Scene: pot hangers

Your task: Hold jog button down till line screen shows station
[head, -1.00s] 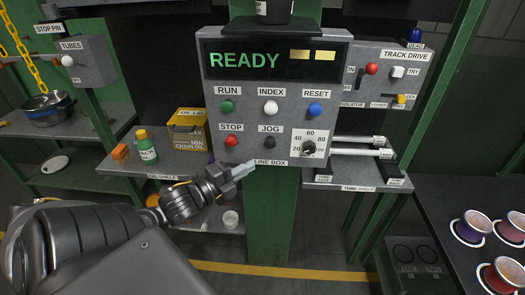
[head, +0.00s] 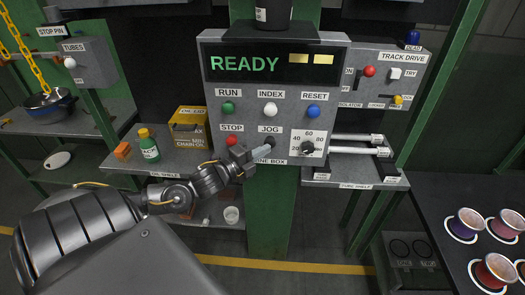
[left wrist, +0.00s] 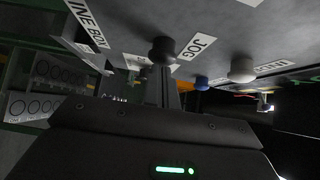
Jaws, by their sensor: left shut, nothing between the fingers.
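The line box (head: 211,130) is a grey panel whose screen (head: 237,64) reads READY in green, with two yellow bars beside it. The black jog button (head: 270,141) is under the JOG label, right of the red stop button (head: 232,141). My left gripper (head: 264,147) is shut and empty, its tips at the jog button. In the left wrist view the jog button (left wrist: 163,46) stands straight ahead of the shut fingertips (left wrist: 162,72). They look touching or almost so; I cannot tell whether it is pressed. My right gripper is not in view.
Green run (head: 228,108), white index (head: 270,109) and blue reset (head: 313,111) buttons sit above. A black dial (head: 308,148) is close on the right. The oil shelf (head: 185,160) with bottle and yellow box is on the left. The track drive box (head: 390,85) is on the right.

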